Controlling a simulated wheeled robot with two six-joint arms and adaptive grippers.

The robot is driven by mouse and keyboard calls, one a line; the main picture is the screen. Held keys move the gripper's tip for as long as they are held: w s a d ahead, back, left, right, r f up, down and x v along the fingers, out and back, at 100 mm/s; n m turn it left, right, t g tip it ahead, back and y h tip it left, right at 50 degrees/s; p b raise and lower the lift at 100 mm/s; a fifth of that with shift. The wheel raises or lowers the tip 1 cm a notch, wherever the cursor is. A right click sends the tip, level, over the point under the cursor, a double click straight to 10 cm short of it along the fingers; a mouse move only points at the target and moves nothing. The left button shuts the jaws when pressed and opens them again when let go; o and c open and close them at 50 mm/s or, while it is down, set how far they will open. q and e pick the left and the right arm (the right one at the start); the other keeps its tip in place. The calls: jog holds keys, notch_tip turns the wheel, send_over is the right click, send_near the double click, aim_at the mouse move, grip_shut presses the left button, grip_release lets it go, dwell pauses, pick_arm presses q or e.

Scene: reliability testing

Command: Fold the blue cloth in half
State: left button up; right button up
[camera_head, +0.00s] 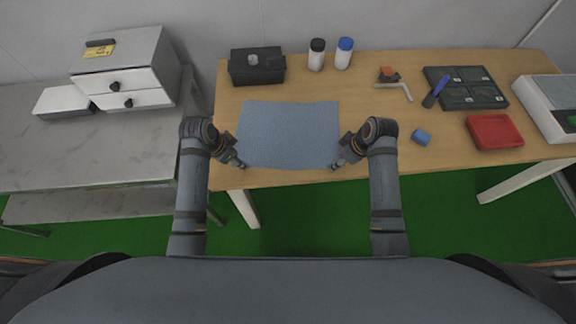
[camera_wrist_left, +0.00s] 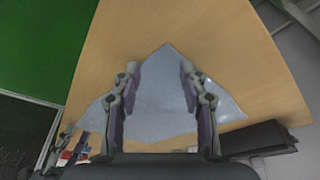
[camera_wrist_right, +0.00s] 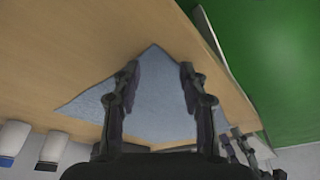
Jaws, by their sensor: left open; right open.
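The blue cloth (camera_head: 288,133) lies flat and spread out on the wooden table (camera_head: 385,130). My left gripper (camera_head: 240,164) is open at the cloth's near left corner. In the left wrist view the cloth (camera_wrist_left: 160,95) shows between and beyond the open fingers (camera_wrist_left: 158,80), with a corner pointing up. My right gripper (camera_head: 336,166) is open at the near right corner. In the right wrist view the cloth (camera_wrist_right: 152,80) shows between the open fingers (camera_wrist_right: 158,78). I cannot tell whether the fingers touch the cloth.
A black box (camera_head: 257,68) and two bottles, black-capped (camera_head: 317,55) and blue-capped (camera_head: 344,54), stand behind the cloth. A grey side table (camera_head: 80,150) stands left.

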pick_arm(q)
jog(key=shift+f+b, duration=0.3)
jog(key=shift+f, duration=0.05)
pick_arm(e)
jog(key=shift+f, duration=0.3)
pick_arm(q)
jog(key=shift+r, duration=0.15)
jog(key=shift+c, duration=0.4)
pick_arm(e)
jog(key=shift+r, duration=0.1)
jog(key=shift+c, duration=0.4)
pick_arm(q)
grip_shut()
pick_arm(e)
jog(key=shift+s, duration=0.1)
grip_shut()
pick_arm(q)
jog(key=shift+s, duration=0.1)
pick_arm(e)
jog(key=shift+s, duration=0.1)
